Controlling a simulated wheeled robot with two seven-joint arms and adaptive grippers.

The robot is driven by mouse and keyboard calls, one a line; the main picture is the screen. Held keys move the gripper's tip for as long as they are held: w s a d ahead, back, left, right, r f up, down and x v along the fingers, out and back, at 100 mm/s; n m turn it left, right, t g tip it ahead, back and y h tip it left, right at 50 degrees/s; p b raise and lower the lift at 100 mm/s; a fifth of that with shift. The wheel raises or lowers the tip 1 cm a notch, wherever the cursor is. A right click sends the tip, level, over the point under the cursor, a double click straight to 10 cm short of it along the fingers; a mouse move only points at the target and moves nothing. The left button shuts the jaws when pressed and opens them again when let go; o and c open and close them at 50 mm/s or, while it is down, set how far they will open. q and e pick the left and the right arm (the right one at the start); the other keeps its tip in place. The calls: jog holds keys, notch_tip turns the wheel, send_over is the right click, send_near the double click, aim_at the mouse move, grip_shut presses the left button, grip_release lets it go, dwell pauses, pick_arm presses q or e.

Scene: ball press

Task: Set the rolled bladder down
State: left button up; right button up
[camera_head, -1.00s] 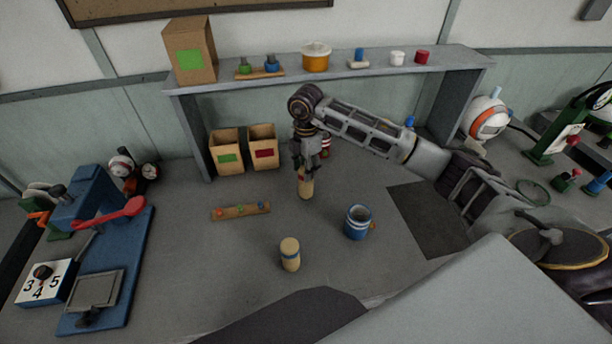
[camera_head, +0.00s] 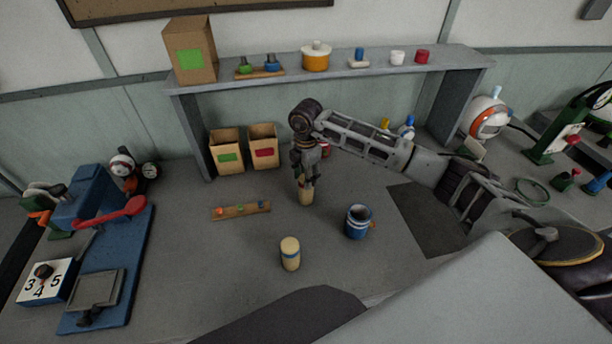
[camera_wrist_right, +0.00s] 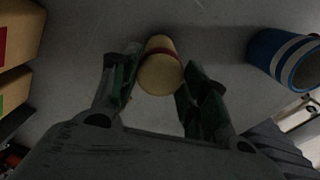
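A tan cylinder (camera_head: 306,197), which I take to be the rolled bladder, is at the lower end of my right gripper (camera_head: 306,184), behind the middle of the grey table. In the right wrist view the cylinder (camera_wrist_right: 160,72) has a dark red band, and its round end faces the camera. The fingers of my right gripper (camera_wrist_right: 160,85) lie close against both its sides and look shut on it. Its upper part is hidden by the fingers in the head view; I cannot tell if its lower end touches the table. My left gripper is not in view.
A similar cylinder with a blue band (camera_head: 290,254) stands in front. Two cardboard boxes (camera_head: 226,152) stand behind, under the shelf (camera_head: 215,80). A blue press (camera_head: 95,205) is far left.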

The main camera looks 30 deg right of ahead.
jog(key=o, duration=0.3)
jog(key=shift+o, duration=0.2)
jog(key=shift+r, duration=0.65)
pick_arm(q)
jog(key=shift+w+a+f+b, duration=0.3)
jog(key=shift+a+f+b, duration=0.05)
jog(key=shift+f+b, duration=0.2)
pick_arm(e)
notch_tip(320, 180, up, 11)
